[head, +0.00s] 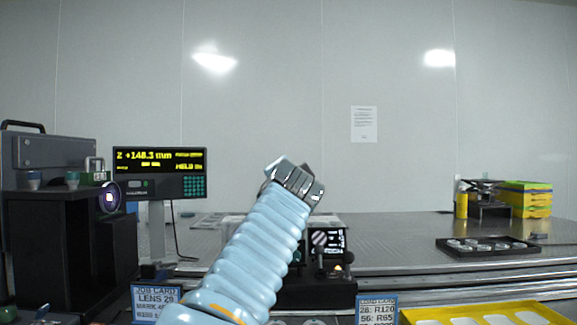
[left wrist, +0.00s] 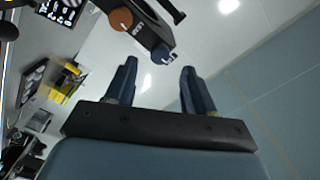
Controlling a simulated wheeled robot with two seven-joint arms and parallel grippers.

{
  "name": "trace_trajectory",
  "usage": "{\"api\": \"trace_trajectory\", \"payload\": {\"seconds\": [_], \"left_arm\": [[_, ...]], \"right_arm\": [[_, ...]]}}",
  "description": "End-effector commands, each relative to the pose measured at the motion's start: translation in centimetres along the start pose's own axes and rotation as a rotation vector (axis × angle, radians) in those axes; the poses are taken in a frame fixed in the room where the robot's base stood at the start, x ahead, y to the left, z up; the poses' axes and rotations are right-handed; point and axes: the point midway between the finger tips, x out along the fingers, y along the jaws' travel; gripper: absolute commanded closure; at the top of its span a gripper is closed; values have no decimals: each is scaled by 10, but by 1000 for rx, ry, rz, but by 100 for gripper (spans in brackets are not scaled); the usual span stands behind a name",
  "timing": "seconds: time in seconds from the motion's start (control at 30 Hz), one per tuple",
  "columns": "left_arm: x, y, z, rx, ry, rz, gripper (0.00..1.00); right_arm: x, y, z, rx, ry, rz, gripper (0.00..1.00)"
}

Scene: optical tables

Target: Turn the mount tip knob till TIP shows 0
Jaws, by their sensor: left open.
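In the left wrist view, a dark mount arm (left wrist: 146,28) comes in at the top. It carries an orange-brown knob (left wrist: 121,20) and a blue knob (left wrist: 161,55) with small white lettering between them. I cannot read which is the tip knob. My left gripper (left wrist: 158,66) is open; its two dark blue fingers stand apart on either side of the blue knob in the picture. I cannot tell whether they touch it. In the head view my sleeved left arm covers the middle, and the mount and fingers cannot be made out. My right gripper is not in view. No TIP reading is legible.
A display (head: 160,172) reads Z +148.3 mm. A black instrument (head: 66,225) stands at the left. A small dark screen (head: 328,240) is beside my arm. The optical table (head: 400,228) holds a black tray (head: 485,247) and yellow-green boxes (head: 525,200) at right. Job cards (head: 376,308) stand in front.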

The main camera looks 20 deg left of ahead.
Motion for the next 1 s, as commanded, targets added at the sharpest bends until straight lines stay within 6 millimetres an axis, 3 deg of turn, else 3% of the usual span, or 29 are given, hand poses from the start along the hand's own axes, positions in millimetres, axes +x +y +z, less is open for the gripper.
{"api": "trace_trajectory", "payload": {"seconds": [0.03,0.3,0.67,1.0], "left_arm": [[12,-6,-3,2,-5,-1,46],[51,-3,-1,2,-1,-1,46],[56,0,0,0,1,0,46],[56,0,0,0,1,0,97]], "right_arm": [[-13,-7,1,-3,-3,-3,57],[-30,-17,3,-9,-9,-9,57],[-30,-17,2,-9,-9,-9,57],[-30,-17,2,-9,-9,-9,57]]}}
